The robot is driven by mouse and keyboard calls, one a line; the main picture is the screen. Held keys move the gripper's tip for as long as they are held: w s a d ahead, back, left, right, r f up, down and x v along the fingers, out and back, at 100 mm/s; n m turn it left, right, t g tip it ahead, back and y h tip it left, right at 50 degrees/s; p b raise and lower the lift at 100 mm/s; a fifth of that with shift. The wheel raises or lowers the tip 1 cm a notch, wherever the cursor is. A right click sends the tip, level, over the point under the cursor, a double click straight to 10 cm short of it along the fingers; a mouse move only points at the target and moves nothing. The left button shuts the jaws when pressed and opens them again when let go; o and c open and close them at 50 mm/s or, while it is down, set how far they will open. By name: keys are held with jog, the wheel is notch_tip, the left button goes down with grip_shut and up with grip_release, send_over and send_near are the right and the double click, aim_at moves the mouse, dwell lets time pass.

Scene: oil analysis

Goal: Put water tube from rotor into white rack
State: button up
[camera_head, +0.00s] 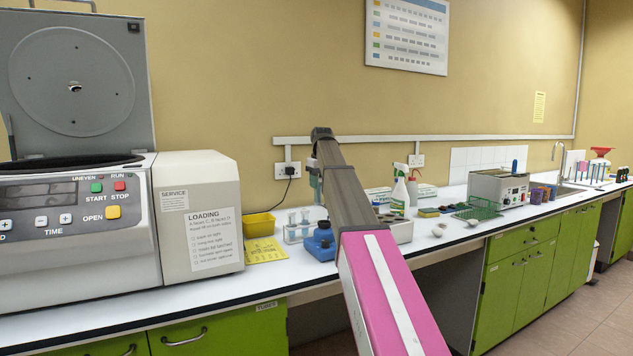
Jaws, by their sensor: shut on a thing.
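My arm reaches away over the bench. My gripper (315,186) hangs down at its far end, small and partly hidden behind my arm. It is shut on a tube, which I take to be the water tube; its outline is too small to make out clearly. The gripper is above and a little right of a small whitish rack (292,236) holding pale blue tubes. The centrifuge (75,235) stands at the left with its lid (75,75) up. Its rotor is hidden below the bowl's rim.
A yellow tray (259,224) and a yellow sheet (264,250) lie left of the rack. A blue device (320,243) stands just right of it, close to my arm. Further right are a spray bottle (400,190), a green rack (480,210) and a bath (498,187).

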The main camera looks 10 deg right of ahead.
jog(key=shift+f, duration=5.6)
jog(key=o, duration=1)
